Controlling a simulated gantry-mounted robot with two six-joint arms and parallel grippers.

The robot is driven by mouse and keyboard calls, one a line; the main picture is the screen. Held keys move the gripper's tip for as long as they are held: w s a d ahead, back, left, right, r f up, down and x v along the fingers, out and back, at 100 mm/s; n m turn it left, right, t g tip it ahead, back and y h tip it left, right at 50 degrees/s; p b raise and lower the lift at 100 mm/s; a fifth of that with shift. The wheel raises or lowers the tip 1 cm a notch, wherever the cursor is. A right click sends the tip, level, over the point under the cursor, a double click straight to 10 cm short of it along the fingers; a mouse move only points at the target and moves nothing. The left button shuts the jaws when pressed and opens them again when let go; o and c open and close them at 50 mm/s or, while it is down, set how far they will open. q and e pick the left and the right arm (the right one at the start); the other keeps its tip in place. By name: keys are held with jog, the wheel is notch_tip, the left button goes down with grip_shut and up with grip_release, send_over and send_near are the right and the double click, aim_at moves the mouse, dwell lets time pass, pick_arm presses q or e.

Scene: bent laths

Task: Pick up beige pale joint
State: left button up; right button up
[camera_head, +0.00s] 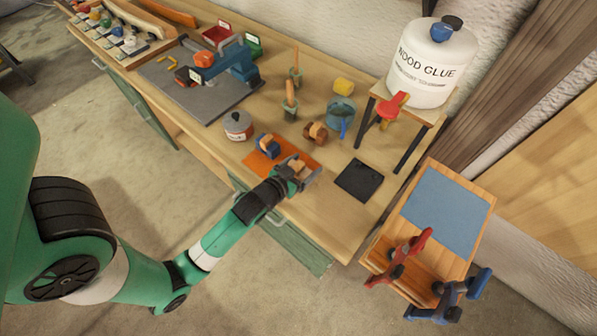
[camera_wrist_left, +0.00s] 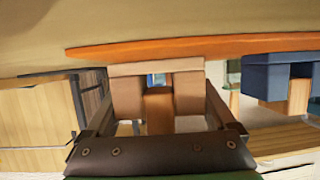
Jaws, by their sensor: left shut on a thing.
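The beige pale joint (camera_head: 297,165) is at the right part of the orange mat, between the fingers of my left gripper (camera_head: 299,172). In the left wrist view the joint (camera_wrist_left: 188,88) shows pale beige blocks with a browner wooden piece in the middle, and the gripper is shut on it. The joint is right at the orange mat (camera_wrist_left: 240,46); I cannot tell whether it still touches it. A blue joint with a wooden middle (camera_head: 267,145) sits on the mat's left part, and also shows in the left wrist view (camera_wrist_left: 270,80). My right gripper is not in view.
A brown joint (camera_head: 315,132) stands behind the mat, a lidded pot (camera_head: 238,125) to the left. A dark pad (camera_head: 359,180) lies clear to the right. A blue-grey cup (camera_head: 340,112) and a glue stand (camera_head: 408,110) are further back. Clamps (camera_head: 400,259) are on a side bench.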

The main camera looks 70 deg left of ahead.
aim_at(304, 165)
pick_arm(q)
jog(key=shift+r, duration=0.1)
jog(key=shift+r+p, duration=0.4)
jog(key=shift+r, duration=0.2)
jog(key=r, duration=0.1)
jog(key=d+r+p, duration=0.1)
jog(key=r, duration=0.1)
jog(key=r+p, duration=0.1)
jog(key=shift+s+d+r, duration=0.35)
jog(key=shift+d+r, duration=0.05)
jog(key=s+d+r+p, duration=0.6)
jog(key=d+p, duration=0.4)
jog(key=p, duration=0.3)
jog(key=shift+d+r, duration=0.3)
jog(key=shift+r, duration=0.15)
